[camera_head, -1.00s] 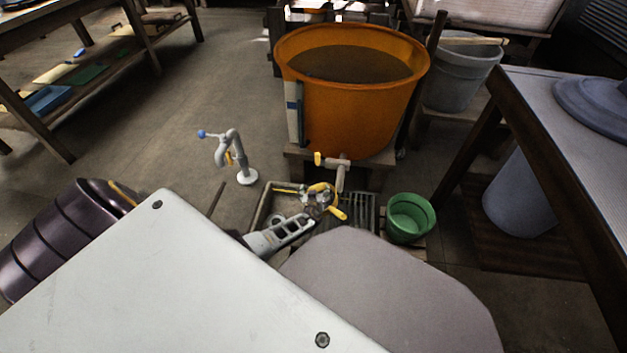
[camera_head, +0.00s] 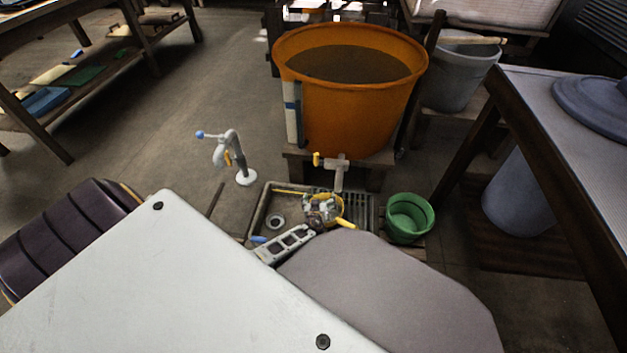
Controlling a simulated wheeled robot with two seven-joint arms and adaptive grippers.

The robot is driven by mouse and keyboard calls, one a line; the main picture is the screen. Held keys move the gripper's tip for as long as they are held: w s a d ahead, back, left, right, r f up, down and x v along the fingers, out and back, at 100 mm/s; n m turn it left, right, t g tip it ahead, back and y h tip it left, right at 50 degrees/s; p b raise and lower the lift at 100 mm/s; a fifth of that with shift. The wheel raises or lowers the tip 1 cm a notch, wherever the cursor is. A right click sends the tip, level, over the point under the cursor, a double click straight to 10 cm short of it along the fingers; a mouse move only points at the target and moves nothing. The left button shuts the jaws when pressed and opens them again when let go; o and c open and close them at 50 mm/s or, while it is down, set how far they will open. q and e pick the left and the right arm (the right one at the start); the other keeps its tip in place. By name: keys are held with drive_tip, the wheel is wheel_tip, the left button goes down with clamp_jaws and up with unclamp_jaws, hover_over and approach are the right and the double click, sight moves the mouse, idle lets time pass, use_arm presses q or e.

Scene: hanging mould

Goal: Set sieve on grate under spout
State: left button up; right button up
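The sieve (camera_head: 345,224) shows as a round yellow rim with a short yellow handle, over the left part of the slatted grate (camera_head: 368,210) in the sink. Whether it rests on the slats or hangs just above cannot be told. The pale spout (camera_head: 338,174) with a yellow tap lever juts from below the orange tub, just behind and above the sieve. My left gripper (camera_head: 322,208) is at the sieve and covers much of it. Its fingers are too small and overlapped to show whether they grip it. My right gripper is not in view.
The sink (camera_head: 258,213) has a drain on its left. A grey faucet (camera_head: 240,165) stands behind left. A green bucket (camera_head: 409,217) stands close right of the grate. The orange tub (camera_head: 350,100) rises behind; a table (camera_head: 560,130) stands at the right.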

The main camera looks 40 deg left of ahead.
use_arm(q)
drive_tip(key=shift+s+a+r, duration=0.35)
drive_tip(key=shift+s+r, duration=0.1)
drive_tip(key=shift+s, duration=0.15)
drive_tip(key=shift+s+a+r, duration=0.1)
drive_tip(key=shift+s+r, duration=0.3)
drive_tip(key=shift+s, duration=0.2)
drive_tip(key=shift+s+a+r, duration=0.1)
drive_tip(key=shift+s+r, duration=0.3)
drive_tip(key=shift+s, duration=0.15)
drive_tip(key=shift+y, duration=0.3)
